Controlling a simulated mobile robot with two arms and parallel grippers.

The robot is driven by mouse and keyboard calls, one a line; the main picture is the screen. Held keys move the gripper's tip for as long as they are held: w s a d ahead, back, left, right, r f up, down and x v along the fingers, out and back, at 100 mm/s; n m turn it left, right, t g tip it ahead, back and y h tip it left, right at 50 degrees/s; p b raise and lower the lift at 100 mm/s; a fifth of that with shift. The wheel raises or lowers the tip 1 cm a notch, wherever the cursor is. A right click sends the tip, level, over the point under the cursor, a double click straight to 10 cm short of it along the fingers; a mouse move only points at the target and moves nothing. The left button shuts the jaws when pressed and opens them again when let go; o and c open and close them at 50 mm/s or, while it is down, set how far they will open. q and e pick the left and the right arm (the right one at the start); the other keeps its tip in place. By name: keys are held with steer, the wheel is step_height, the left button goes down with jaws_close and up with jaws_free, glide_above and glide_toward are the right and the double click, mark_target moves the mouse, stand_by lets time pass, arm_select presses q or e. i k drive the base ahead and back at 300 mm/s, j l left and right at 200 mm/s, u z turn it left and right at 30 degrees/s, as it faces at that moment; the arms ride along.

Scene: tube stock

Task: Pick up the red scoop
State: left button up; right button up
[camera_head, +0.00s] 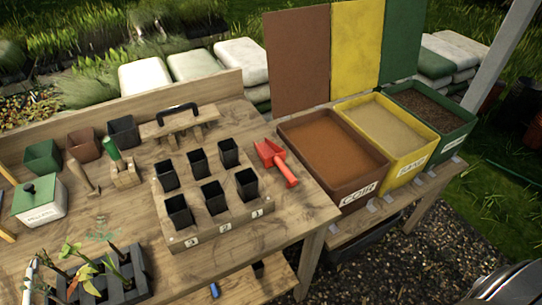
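The red scoop (285,171) lies on the wooden bench, right of the wooden block of black pots and left of the brown coir bin. Its open bowl faces up at the upper left and its handle points to the lower right, near the bench's right edge. Nothing covers it. Neither of my grippers shows in this view.
The pot block (240,232) holds several square black pots close beside the scoop. The brown coir bin (357,195), yellow sand bin (409,171) and a green bin (455,143) stand to the right. A wooden rack with a black handle (178,107) stands behind the pots.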

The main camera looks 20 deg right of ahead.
mark_target(270, 154)
steer(key=k+l+u, duration=0.7)
steer(key=k+j, duration=0.05)
